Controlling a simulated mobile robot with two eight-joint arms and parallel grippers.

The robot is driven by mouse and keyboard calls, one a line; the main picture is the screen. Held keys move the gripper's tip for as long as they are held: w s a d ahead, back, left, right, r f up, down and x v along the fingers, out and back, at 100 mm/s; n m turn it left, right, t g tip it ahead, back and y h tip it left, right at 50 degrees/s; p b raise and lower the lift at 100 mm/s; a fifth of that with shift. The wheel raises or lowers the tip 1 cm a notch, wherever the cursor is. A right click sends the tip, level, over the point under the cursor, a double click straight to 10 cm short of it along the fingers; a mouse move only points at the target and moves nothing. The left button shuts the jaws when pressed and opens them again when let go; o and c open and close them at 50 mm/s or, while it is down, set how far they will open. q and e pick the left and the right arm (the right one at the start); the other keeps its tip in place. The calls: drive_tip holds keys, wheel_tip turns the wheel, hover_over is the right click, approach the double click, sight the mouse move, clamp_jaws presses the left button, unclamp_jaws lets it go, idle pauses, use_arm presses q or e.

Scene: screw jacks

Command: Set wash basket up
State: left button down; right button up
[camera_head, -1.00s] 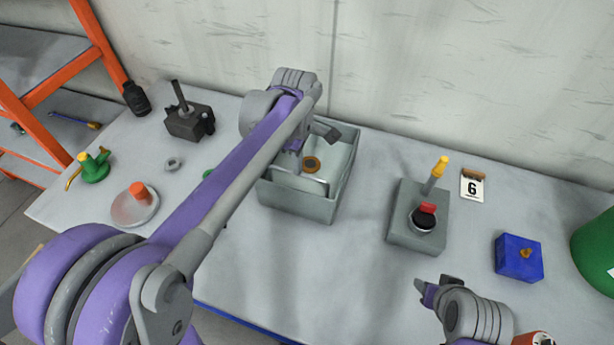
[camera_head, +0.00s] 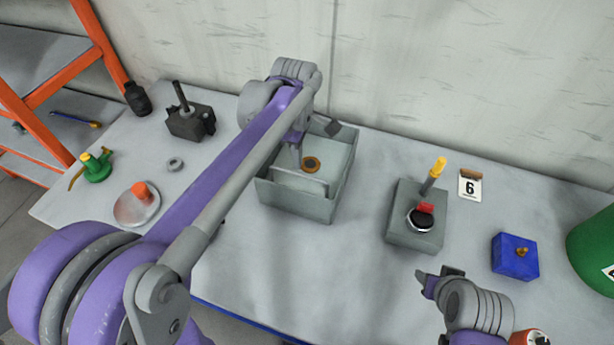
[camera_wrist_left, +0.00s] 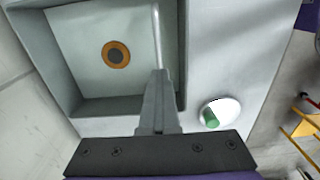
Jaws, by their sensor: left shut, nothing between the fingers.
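A grey open box (camera_head: 296,208) stands on the table at the middle of the head view. It also shows in the left wrist view (camera_wrist_left: 95,107). Inside it are a paler upright panel (camera_head: 305,184) near the front wall and a brown ring (camera_head: 311,164) with a dark centre; I cannot tell which part is the wash basket. My left gripper (camera_head: 297,165) reaches down at the box, its shut fingers by the panel's edge (camera_wrist_left: 155,25) in the left wrist view. Nothing shows between them; contact is unclear. My right gripper (camera_head: 438,277) looks open and empty, low at right.
Right of the box are a grey block with a red-and-black button (camera_head: 402,237), a number 6 card (camera_head: 470,187), a blue box (camera_head: 515,257) and a green cylinder (camera_head: 595,250). At left are a dark jack (camera_head: 187,125), a green-yellow item (camera_head: 97,167) and a round dish (camera_head: 130,210). The front middle is clear.

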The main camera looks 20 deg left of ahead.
use_arm(q)
drive_tip(key=shift+r+p, duration=0.6)
drive_tip(key=shift+r, duration=0.8)
use_arm(e)
drive_tip(key=shift+w+r, duration=0.3)
drive_tip(key=shift+r, duration=0.2)
drive_tip(key=shift+w+r, duration=0.25)
drive_tip(key=shift+r, duration=0.2)
use_arm(q)
drive_tip(key=c, duration=0.7)
unclamp_jaws()
drive_tip(key=shift+s+r+p, duration=0.2)
drive_tip(key=shift+r+p, duration=0.15)
drive_tip(key=shift+r, duration=2.3)
drive_tip(key=shift+s+r+p, duration=0.15)
drive_tip(key=shift+r+p, duration=0.2)
drive_tip(key=shift+r, duration=2.3)
use_arm(e)
drive_tip(key=shift+w+r+t, duration=0.15)
drive_tip(key=shift+r, duration=0.45)
drive_tip(key=shift+w+r+t, duration=0.15)
drive_tip(key=shift+r, duration=0.45)
